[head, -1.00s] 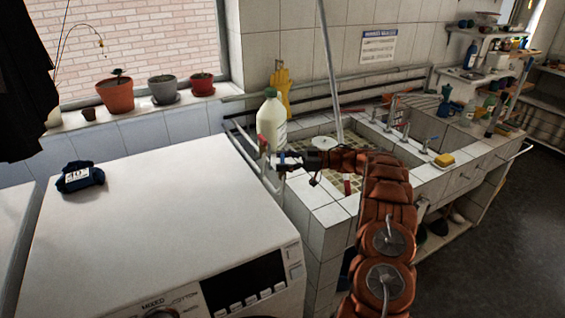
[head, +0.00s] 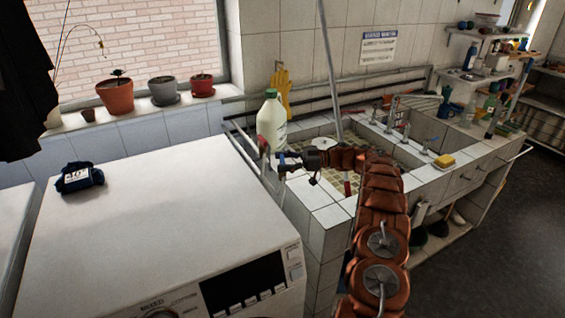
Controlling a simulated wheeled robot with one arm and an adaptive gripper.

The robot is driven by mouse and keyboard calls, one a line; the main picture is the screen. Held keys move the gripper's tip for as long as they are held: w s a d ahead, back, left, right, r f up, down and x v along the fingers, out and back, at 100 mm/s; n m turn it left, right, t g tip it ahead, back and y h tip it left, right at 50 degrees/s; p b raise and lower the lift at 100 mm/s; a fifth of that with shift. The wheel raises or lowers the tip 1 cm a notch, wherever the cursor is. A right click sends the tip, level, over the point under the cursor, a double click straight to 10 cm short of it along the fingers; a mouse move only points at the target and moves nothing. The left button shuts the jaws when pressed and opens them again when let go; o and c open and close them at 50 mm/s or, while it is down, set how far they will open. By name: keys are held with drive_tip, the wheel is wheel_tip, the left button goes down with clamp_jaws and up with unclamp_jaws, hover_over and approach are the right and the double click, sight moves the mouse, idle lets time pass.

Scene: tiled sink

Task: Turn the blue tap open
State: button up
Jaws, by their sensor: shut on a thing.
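The blue tap (head: 281,160) is a small blue handle on a pipe between the white washing machine and the tiled sink. A red tap handle (head: 262,145) sits just up and to the left of it. My gripper (head: 287,161) reaches in from the right at the blue tap and is shut on it. The fingers are dark and small here and partly cover the handle, so its exact angle is hard to tell.
A green-white bottle (head: 271,122) stands just behind the taps. The washing machine (head: 160,210) fills the left front. The tiled sink (head: 325,195) lies below my arm. A grey pole (head: 330,75) leans in the sink behind my arm.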

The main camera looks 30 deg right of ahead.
sight(283, 159)
drive_tip(key=o, duration=1.2)
drive_tip(key=shift+c, duration=0.2)
drive_tip(key=shift+r, duration=0.15)
wheel_tip(283, 159, up, 10)
drive_tip(key=shift+f, duration=0.1)
drive_tip(key=shift+c, duration=0.2)
